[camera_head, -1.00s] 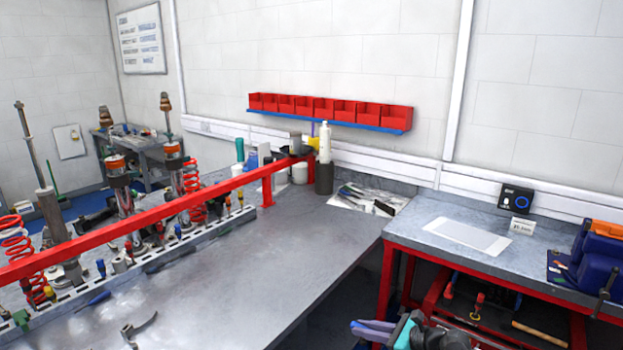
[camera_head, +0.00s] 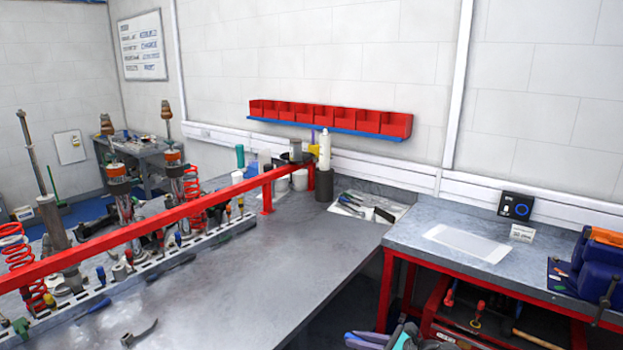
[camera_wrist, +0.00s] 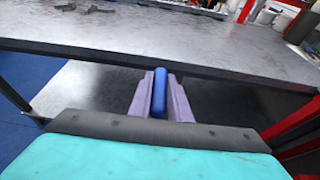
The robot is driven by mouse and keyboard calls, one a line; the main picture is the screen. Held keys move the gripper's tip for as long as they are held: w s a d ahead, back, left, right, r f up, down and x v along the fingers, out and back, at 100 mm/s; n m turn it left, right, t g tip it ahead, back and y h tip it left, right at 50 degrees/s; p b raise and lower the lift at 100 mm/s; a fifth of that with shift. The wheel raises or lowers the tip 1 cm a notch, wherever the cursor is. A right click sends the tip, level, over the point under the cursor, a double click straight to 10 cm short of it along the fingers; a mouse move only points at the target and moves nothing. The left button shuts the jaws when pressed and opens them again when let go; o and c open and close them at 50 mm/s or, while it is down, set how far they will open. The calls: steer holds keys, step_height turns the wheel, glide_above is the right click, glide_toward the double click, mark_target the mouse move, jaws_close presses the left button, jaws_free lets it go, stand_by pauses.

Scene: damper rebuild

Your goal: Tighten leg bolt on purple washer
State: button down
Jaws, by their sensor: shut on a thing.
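In the wrist view, the two pale purple fingers of my gripper (camera_wrist: 160,80) are closed around a blue, rounded handle-like thing (camera_wrist: 159,98). The rest of that thing is hidden, so I cannot tell what tool it is. My gripper is in front of the bench edge, apart from the bench top. In the head view, only part of my gripper (camera_head: 366,340) shows at the bottom edge, and the held thing cannot be made out there. I cannot pick out a leg bolt or a purple washer in either view.
The grey bench (camera_head: 235,280) has a wide clear top. A red rail (camera_head: 150,220) and a slotted tool rack (camera_head: 150,265) with several tools line its left side. A red-framed side bench (camera_head: 400,238) stands right, with a blue vise (camera_head: 597,265). Coil-spring dampers (camera_head: 118,185) stand behind the rail.

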steer(key=d+b, duration=0.1)
steer(key=b, duration=0.1)
steer(key=d+r+b, duration=0.1)
steer(key=b, duration=0.2)
steer(key=w+d+r+b, duration=0.1)
steer(key=b, duration=0.2)
steer(key=shift+w+d, duration=0.1)
steer(key=shift+d, duration=0.15)
stand_by(0.6)
